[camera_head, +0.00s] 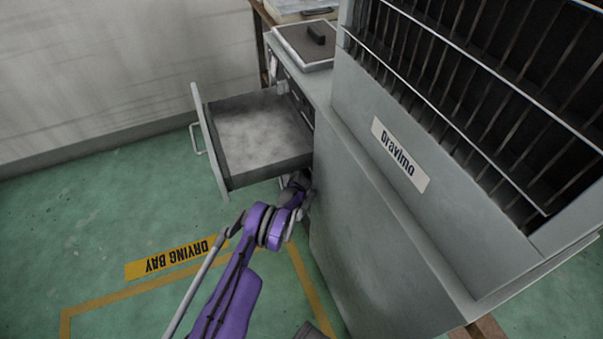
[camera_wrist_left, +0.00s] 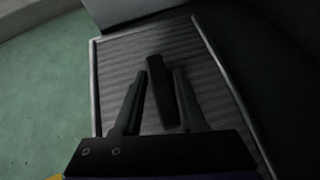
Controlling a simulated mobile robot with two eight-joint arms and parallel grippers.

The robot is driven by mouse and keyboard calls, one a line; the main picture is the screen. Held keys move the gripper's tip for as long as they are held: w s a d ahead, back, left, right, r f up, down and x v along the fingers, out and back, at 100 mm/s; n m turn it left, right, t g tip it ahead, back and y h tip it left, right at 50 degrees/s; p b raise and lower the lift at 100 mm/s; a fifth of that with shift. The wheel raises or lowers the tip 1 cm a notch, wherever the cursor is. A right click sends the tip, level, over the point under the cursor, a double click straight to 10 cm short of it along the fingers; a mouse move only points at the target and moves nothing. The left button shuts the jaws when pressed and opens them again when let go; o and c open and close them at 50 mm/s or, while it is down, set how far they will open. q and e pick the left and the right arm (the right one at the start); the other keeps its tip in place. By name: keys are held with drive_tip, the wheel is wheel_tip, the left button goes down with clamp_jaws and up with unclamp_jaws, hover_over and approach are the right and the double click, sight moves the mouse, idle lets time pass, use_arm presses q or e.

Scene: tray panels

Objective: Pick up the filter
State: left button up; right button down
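In the left wrist view the filter (camera_wrist_left: 117,62) is a grey ribbed panel with a pale metal frame and a dark bar handle (camera_wrist_left: 156,82). My left gripper (camera_wrist_left: 160,73) is over it, with one finger on each side of the handle. Narrow gaps seem to show between the fingers and the handle, so it looks open; contact is hard to judge in the dim light. In the head view my purple left arm (camera_head: 236,296) reaches beneath the open drawer at the cabinet's side, and its gripper is hidden there. My right gripper is not in view.
The open drawer (camera_head: 271,176) sticks out left of the grey cabinet (camera_head: 368,240), just above my left wrist. A framed panel with a black handle (camera_head: 321,34) lies on the cabinet's top. The slotted rack (camera_head: 360,97) rises at right. Green floor is free at left.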

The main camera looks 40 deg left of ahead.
use_arm(q)
clamp_jaws()
